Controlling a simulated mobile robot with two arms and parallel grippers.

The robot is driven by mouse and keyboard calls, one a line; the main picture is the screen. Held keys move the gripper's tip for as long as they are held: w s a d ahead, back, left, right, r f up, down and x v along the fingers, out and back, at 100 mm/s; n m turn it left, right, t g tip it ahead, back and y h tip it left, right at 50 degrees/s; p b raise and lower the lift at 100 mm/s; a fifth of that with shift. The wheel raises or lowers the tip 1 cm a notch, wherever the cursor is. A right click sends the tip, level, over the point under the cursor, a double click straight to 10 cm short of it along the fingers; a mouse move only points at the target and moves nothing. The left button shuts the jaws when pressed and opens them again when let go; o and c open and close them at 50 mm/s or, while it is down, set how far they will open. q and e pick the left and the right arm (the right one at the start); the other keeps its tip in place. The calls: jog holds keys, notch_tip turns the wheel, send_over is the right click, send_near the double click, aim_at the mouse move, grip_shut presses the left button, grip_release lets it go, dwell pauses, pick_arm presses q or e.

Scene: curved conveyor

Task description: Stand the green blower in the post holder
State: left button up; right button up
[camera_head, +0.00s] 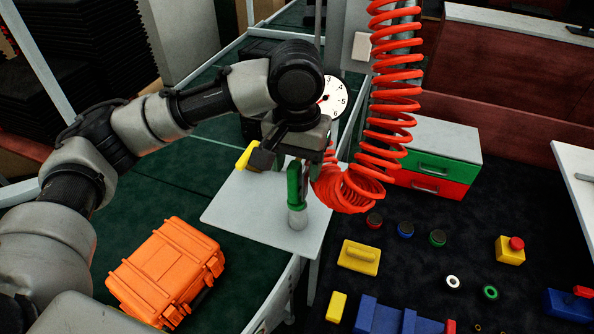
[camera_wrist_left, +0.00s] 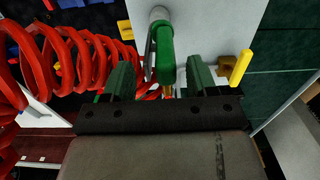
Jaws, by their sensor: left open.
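The green blower (camera_head: 294,186) is upright at the white plate, its lower end at a short grey cylinder, apparently the post holder (camera_head: 297,218). In the left wrist view the blower (camera_wrist_left: 165,48) lies between the fingers, its far end at the grey cylinder (camera_wrist_left: 158,14). My left gripper (camera_head: 285,161) is open around the blower, and its two green fingers (camera_wrist_left: 160,70) stand apart with gaps on both sides. How deep the blower sits in the holder cannot be told. My right gripper is out of view.
A red coiled hose (camera_head: 345,190) hangs close on the right of the blower. A yellow piece (camera_head: 246,155) is left of the gripper. The white plate (camera_head: 238,218) is otherwise clear. An orange case (camera_head: 165,270) lies on the green belt, and several small parts lie at right.

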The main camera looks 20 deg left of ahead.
pick_arm(q)
notch_tip(320, 180, up, 8)
jog(key=shift+f+b, duration=0.15)
jog(key=shift+b, duration=0.5)
jog(key=shift+r, duration=0.5)
